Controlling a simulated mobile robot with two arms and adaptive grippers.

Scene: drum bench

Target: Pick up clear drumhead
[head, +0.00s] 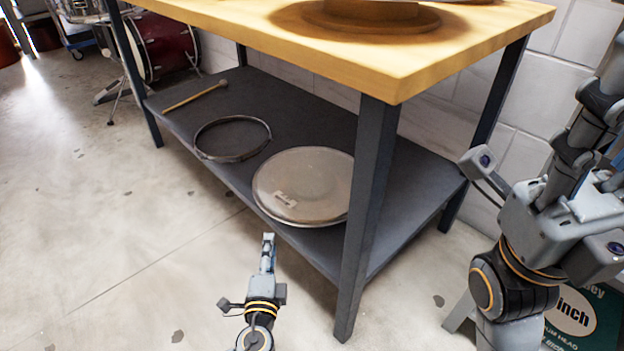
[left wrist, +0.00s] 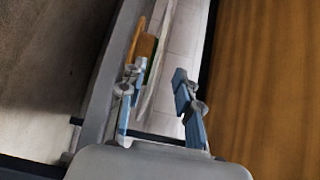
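The clear drumhead (head: 322,180), a pale see-through disc with a thin rim and a small label, lies flat on the dark lower shelf (head: 285,95) of the bench, near its front edge. The bench's front leg stands at its right side. My left gripper (head: 268,240) is just in front of the shelf, below and left of the drumhead in the head view, apart from it. I cannot make out the drumhead in that view. My right arm is at the right, its fingertips not visible.
A dark hoop (head: 232,138) and a drumstick-like rod (head: 195,95) lie farther left on the shelf. The wooden benchtop (head: 400,50) overhangs the shelf. A bench leg (head: 366,200) stands beside the drumhead. Open concrete floor (head: 120,230) lies to the left.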

